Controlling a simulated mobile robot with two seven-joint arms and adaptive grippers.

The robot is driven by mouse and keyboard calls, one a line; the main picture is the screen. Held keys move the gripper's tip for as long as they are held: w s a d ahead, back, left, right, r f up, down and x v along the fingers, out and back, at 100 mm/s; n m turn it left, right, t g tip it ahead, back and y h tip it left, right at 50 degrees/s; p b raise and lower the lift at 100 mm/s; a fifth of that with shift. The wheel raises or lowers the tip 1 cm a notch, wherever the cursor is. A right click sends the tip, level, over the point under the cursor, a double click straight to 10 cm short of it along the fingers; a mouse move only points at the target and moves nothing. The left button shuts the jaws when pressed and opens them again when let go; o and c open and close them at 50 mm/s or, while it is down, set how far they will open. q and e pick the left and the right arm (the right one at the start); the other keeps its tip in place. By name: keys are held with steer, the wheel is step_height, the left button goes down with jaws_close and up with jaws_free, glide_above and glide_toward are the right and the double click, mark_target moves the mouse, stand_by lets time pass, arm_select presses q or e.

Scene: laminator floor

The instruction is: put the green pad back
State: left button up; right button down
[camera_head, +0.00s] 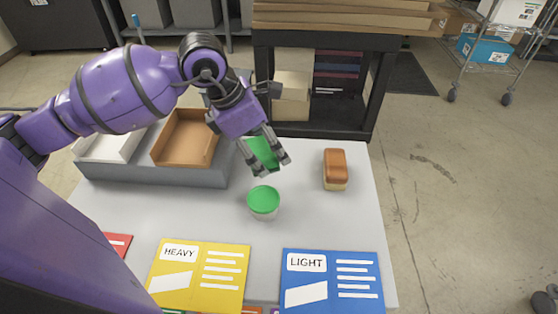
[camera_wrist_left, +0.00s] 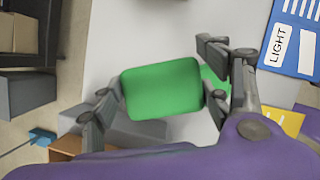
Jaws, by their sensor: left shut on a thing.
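The green pad (camera_head: 262,152) is a flat rounded block. My left gripper (camera_head: 273,166) is shut on it and holds it over the table, near the back edge; the fingers partly cover it. In the left wrist view the pad (camera_wrist_left: 162,88) fills the space between the fingers. A tub with a green lid (camera_head: 263,199) stands on the table in front of the gripper. Its lid shows partly behind the pad in the left wrist view (camera_wrist_left: 214,84). My right gripper is not in view.
A grey tray (camera_head: 190,176) at the left holds a brown open box (camera_head: 184,138) and a white box (camera_head: 108,146). A yellow HEAVY card (camera_head: 200,276) and a blue LIGHT card (camera_head: 332,282) line the front. The table between is clear.

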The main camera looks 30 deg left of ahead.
arm_select(q)
steer(key=w+f, duration=0.1)
steer(key=f, duration=0.1)
steer(key=w+f, duration=0.1)
steer(key=w, duration=0.1)
steer(key=w+f, duration=0.2)
steer(key=shift+d+f, duration=0.3)
steer(key=shift+d, duration=0.1)
step_height(320, 180, down, 3)
steer(key=shift+f, duration=0.2)
steer(key=shift+f, duration=0.15)
steer(key=o, duration=1.3)
steer(key=shift+o, duration=0.2)
